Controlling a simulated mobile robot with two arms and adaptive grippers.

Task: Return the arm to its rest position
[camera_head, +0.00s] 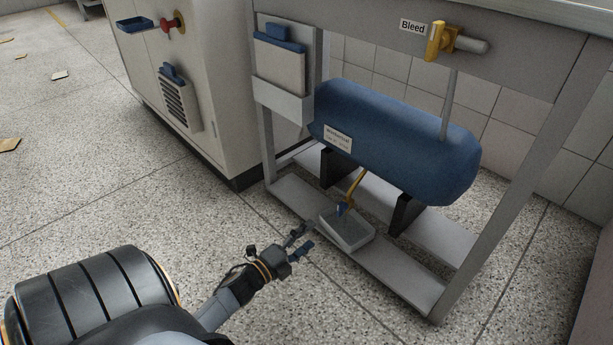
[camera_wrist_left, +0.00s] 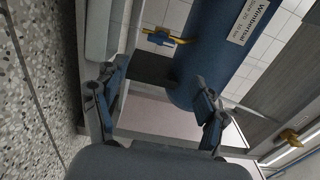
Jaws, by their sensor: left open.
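My left gripper (camera_head: 298,243) is low in front of the metal frame, over the speckled floor. Its fingers are apart with nothing between them, as the left wrist view also shows (camera_wrist_left: 160,88). My left arm (camera_head: 222,305) reaches in from the bottom left. The blue tank (camera_head: 395,140) lies on black supports inside the frame, above and to the right of the gripper. The yellow lever also shows in the left wrist view (camera_wrist_left: 165,38). My right gripper is out of view.
A yellow valve handle (camera_head: 436,42) sits by the "Bleed" label (camera_head: 413,27) on the frame's upper rail. A holder with papers (camera_head: 280,67) hangs at the frame's left. A cream cabinet (camera_head: 207,80) stands behind left. The floor (camera_head: 90,190) left of the arm is largely clear.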

